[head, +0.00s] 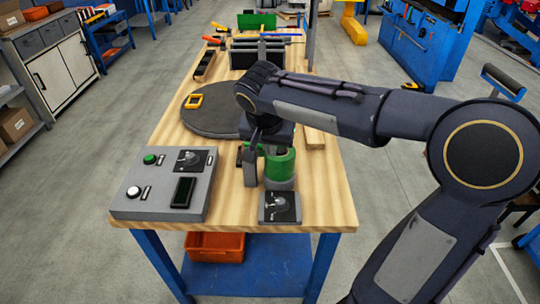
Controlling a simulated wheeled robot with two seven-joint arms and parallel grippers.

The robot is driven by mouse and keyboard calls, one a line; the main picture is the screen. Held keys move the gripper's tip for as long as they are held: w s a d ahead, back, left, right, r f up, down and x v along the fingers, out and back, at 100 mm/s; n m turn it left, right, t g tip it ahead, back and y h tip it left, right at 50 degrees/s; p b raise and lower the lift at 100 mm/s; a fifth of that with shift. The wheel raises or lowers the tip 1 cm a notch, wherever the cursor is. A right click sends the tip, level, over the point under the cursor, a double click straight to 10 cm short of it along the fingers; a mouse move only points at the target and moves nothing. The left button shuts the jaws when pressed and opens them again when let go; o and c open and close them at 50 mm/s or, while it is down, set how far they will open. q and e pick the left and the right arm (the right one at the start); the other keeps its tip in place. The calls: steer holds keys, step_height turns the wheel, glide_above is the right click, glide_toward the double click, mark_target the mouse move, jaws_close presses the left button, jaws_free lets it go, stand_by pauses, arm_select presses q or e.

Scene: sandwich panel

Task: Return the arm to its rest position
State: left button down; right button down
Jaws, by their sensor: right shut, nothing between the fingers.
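My right arm (330,105) comes in from the right and reaches over the wooden workbench (232,212). My right gripper (251,172) points down low over the bench, shut and empty. It is just left of a green cylinder (280,166) on a grey base; I cannot tell whether they touch. The grey control panel (142,204) is at the bench's front left, with a green button (150,159), a white button (146,193), a lever switch (190,160) and a dark screen (183,192). My left gripper is not in view.
A small lever plate (280,208) lies at the front edge. A dark round disc (205,118) bears a yellow frame (194,101). Tools and a dark rack (258,52) stand farther back. An orange bin (214,246) is on the lower shelf.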

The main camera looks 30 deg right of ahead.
steer(key=shift+v, duration=2.25)
steer(key=s+a+f+n+t+y, duration=0.1)
steer(key=s+a+f+n+y, duration=0.1)
steer(key=s, duration=0.4)
steer(key=s+a+f+n+y, duration=0.2)
steer(key=s+f, duration=0.3)
steer(key=s, duration=0.2)
steer(key=s+a+f+n+t+y, duration=0.1)
steer(key=s+a+f+n+y, duration=0.1)
steer(key=s, duration=0.4)
steer(key=shift+s+a+f+n+t+y, duration=0.3)
steer(key=shift+s+f+n+y, duration=0.15)
steer(key=shift+f, duration=0.25)
steer(key=shift+w, duration=0.1)
